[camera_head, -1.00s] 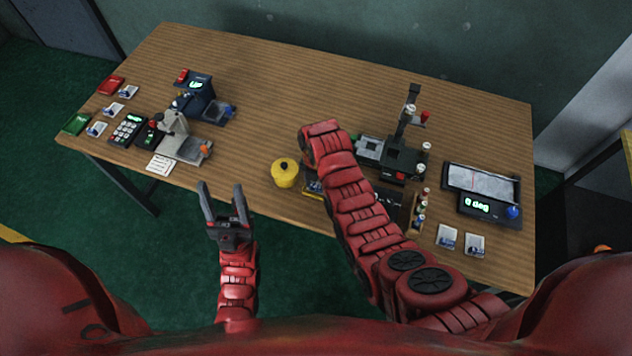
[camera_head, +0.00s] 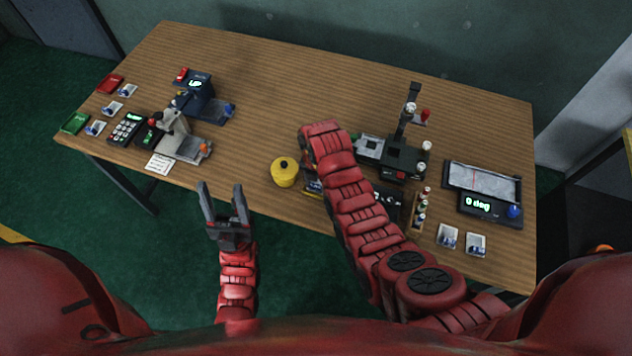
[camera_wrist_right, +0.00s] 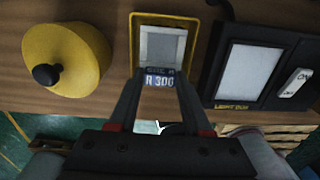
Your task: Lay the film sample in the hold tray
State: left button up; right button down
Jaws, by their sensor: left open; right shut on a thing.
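In the right wrist view, my right gripper (camera_wrist_right: 158,98) is shut on the dark tab of the film sample (camera_wrist_right: 162,47), marked "R 300". The sample is a pale square with a grey border. It shows inside the outline of the yellow-rimmed hold tray (camera_wrist_right: 193,35); I cannot tell whether it touches the tray floor. In the head view, my right forearm covers most of the tray and hides the right fingertips. My left gripper (camera_head: 223,203) is open and empty in front of the table's near edge.
A yellow pot with a black knob (camera_wrist_right: 70,60) stands left of the tray, and a light box (camera_wrist_right: 250,75) is close on its right. A bottle rack (camera_head: 421,210) and an angle-display device (camera_head: 485,190) stand farther right. The table's middle (camera_head: 290,100) is clear.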

grip_release()
dwell(0.4)
jog(key=shift+r, duration=0.1)
jog(key=shift+r+p, duration=0.55)
jog(key=shift+r, duration=0.65)
jog(key=shift+r+p, duration=0.7)
jog(key=shift+r, duration=1.55)
